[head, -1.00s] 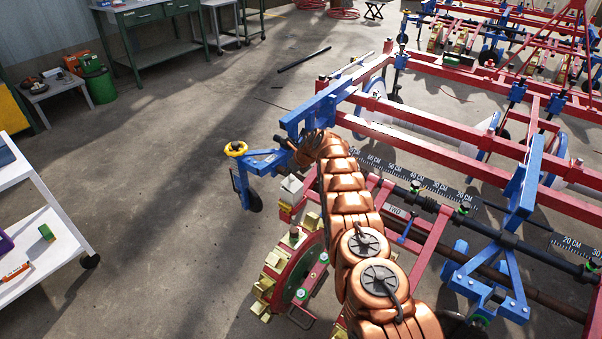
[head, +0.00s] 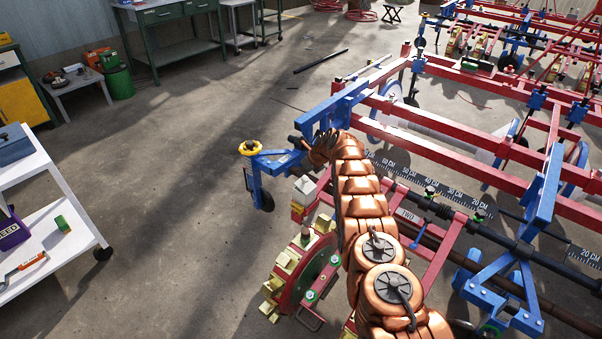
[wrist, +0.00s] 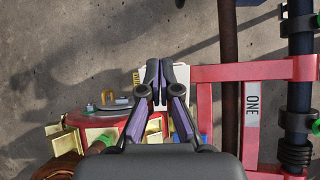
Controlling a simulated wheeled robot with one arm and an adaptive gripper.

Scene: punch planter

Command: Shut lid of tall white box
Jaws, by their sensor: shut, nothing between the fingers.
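The tall white box appears in the wrist view as a pale surface (wrist: 180,73) behind and around my fingertips. Its lid cannot be made out clearly, so I cannot tell how far open it is. In the head view a small pale block (head: 304,186), likely the same box, stands at the left end of the red planter frame, beside my arm. My gripper (wrist: 157,82) is shut and empty, its fingertips over the white surface; I cannot tell whether they touch it. In the head view my gripper is hidden by my copper arm.
A red planter wheel unit (head: 313,277) with yellow blocks is below the box. A white cart (head: 75,200) is left; the floor between is clear.

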